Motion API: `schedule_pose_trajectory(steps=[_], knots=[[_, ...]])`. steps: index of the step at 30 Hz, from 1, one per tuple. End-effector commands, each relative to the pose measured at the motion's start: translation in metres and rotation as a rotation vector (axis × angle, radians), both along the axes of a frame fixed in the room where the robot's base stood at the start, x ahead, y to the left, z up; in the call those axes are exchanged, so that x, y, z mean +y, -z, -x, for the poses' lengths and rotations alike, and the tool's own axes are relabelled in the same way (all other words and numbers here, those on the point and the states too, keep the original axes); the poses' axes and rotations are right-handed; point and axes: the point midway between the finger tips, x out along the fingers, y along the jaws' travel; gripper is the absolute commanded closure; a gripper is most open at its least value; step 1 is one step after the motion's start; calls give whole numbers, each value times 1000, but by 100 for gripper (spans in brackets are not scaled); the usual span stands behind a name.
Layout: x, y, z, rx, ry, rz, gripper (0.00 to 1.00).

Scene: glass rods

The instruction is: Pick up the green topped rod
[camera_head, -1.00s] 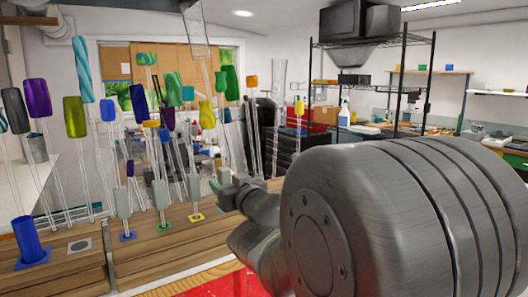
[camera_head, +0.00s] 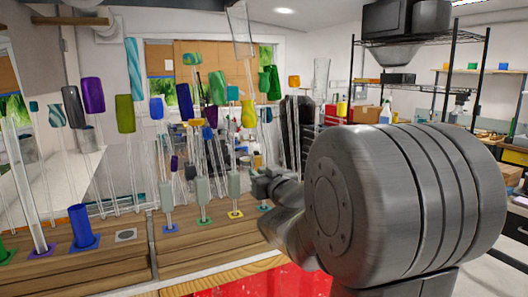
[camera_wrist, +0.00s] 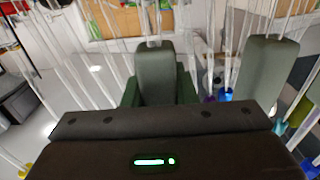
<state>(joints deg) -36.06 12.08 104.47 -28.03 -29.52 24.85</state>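Several clear rods with coloured tops stand upright on a wooden bench. A green topped rod (camera_head: 217,88) stands near the middle of the head view. Another green top (camera_head: 273,84) is to its right, with a darker green one partly overlapping it. My gripper (camera_head: 265,182) is low in front of the rods, right of the grey-green blocks, and is seen small and partly behind my arm. In the wrist view, grey-green upright blocks (camera_wrist: 155,75) (camera_wrist: 266,70) stand beyond my dark gripper body. Whether its fingers are apart or closed is unclear, and no grasped rod can be made out.
Grey-green blocks (camera_head: 203,190) stand on coloured bases along the bench (camera_head: 185,247). A blue cup (camera_head: 81,225) is at the left. Purple (camera_head: 93,95), olive (camera_head: 125,113) and yellow (camera_head: 248,113) tops crowd around. A metal shelf (camera_head: 420,88) stands at the back right.

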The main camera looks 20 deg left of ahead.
Motion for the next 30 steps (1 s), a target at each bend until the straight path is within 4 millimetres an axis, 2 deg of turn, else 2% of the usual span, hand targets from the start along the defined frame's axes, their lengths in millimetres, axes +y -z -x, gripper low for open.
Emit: schedule_pose_trajectory(steps=[8, 11, 21, 25, 30], knots=[[0, -4, 0, -1, 0, -2, 100], [0, -16, 0, -3, 0, -2, 100], [0, -83, 0, -3, 0, -1, 100], [0, -97, 0, -1, -1, 0, 100], [0, -101, 0, -1, -1, -1, 100]])
